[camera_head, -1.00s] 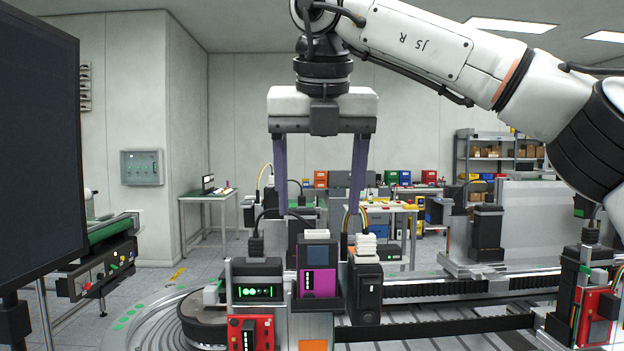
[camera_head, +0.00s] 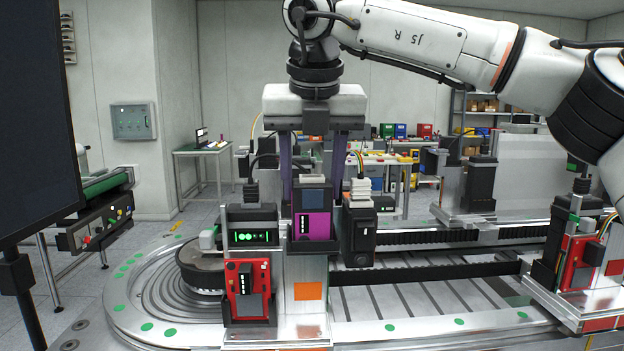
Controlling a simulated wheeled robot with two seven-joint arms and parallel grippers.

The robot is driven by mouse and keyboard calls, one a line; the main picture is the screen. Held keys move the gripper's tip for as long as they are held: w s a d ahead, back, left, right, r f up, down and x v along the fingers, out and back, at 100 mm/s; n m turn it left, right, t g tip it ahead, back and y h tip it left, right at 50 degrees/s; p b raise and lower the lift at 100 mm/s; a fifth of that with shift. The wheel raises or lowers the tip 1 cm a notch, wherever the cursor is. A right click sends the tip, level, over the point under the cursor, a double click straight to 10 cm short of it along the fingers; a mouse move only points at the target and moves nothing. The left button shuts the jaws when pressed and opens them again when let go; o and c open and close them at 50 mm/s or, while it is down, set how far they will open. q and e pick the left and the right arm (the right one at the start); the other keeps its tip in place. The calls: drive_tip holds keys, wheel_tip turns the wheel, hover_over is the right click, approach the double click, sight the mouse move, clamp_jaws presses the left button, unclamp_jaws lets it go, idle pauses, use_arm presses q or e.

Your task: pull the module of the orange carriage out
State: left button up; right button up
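The orange carriage, marked by an orange square (camera_head: 308,291), stands upright in the middle of the camera_head view on the track. Its module (camera_head: 314,226), with a purple front and dark blue upper part, sits in a dark holder at the carriage top. My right gripper (camera_head: 314,180) points straight down over it. Its two purple-grey fingers flank the module's upper part, one on each side, and look closed against it; the fingertips are partly hidden. The module still sits low in the holder. My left gripper is out of view.
A black unit with a green display (camera_head: 252,236) and a red device (camera_head: 247,288) sit close left of the module. A black connector block with a white plug (camera_head: 360,222) stands close right. Another carriage with a red device (camera_head: 577,262) is at the right. A dark monitor (camera_head: 35,125) fills the left edge.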

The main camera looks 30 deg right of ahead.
drive_tip(key=c, duration=0.5)
drive_tip(key=shift+r, duration=0.15)
drive_tip(key=shift+r, duration=0.1)
drive_tip(key=shift+r+p, duration=0.55)
drive_tip(key=shift+p, duration=0.05)
drive_tip(key=shift+r, duration=0.3)
drive_tip(key=shift+r+p, duration=1.4)
